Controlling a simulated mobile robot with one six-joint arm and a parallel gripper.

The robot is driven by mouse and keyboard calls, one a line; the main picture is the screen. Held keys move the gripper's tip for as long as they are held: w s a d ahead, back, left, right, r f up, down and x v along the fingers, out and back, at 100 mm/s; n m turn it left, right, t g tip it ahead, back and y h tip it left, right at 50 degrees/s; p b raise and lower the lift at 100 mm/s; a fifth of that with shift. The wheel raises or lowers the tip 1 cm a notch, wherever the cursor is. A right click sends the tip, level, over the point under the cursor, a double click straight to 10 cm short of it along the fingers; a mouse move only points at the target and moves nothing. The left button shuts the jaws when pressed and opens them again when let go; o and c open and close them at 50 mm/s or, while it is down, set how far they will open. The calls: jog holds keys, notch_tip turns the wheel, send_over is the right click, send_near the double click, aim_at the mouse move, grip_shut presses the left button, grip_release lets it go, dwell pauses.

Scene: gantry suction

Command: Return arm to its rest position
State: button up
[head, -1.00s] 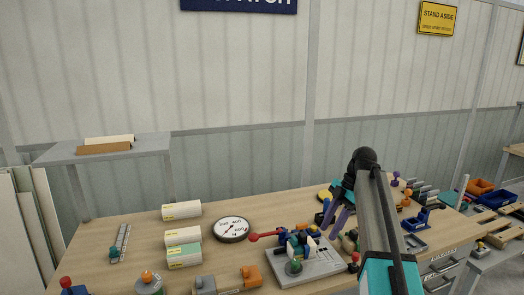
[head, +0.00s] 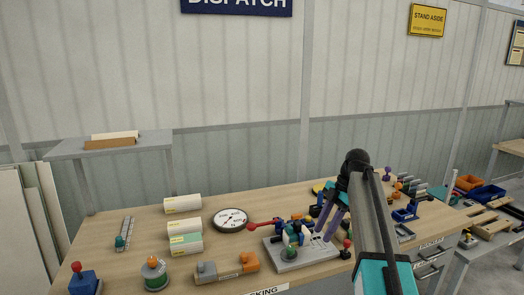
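My gripper (head: 328,222) is in the head view, at the end of my arm, which comes up from the lower right and bends down at a black joint. Its purple-grey fingers point down and left, over or just in front of the right half of the workbench (head: 140,222). The fingers look spread apart with nothing seen between them. Below and left of them is a grey-plated fixture (head: 302,255) with a red-knobbed lever. I cannot tell how high the fingers are above it.
A round gauge (head: 230,220), cream rolls (head: 183,204) and an orange-and-grey block (head: 228,267) lie left of my gripper. A green-based part with an orange knob (head: 155,273) is nearer. Blue and orange bins (head: 487,193) stand at right. Space above the bench's left half is clear.

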jog(key=s+a+f+m+g, duration=0.15)
jog(key=s+f, duration=0.35)
jog(key=f, duration=0.6)
jog(key=s+a+f+g, duration=0.25)
jog(key=s+f, duration=0.25)
jog(key=f, duration=0.6)
jog(key=s+a+f+g, duration=0.1)
jog(key=s+a+f, duration=0.3)
jog(key=f, duration=0.7)
jog(key=s+d+f+m+h, duration=0.2)
jog(key=s+f+m, duration=0.8)
jog(key=s, duration=0.4)
jog(key=s+d+f+m+h, duration=0.2)
jog(key=s+f+m, duration=0.8)
jog(key=s, duration=0.5)
notch_tip(320, 180, down, 3)
jog(key=shift+s+d+r+t, duration=0.15)
jog(key=shift+s+t, duration=0.15)
jog(key=shift+t, duration=0.1)
jog(key=shift+h, duration=0.3)
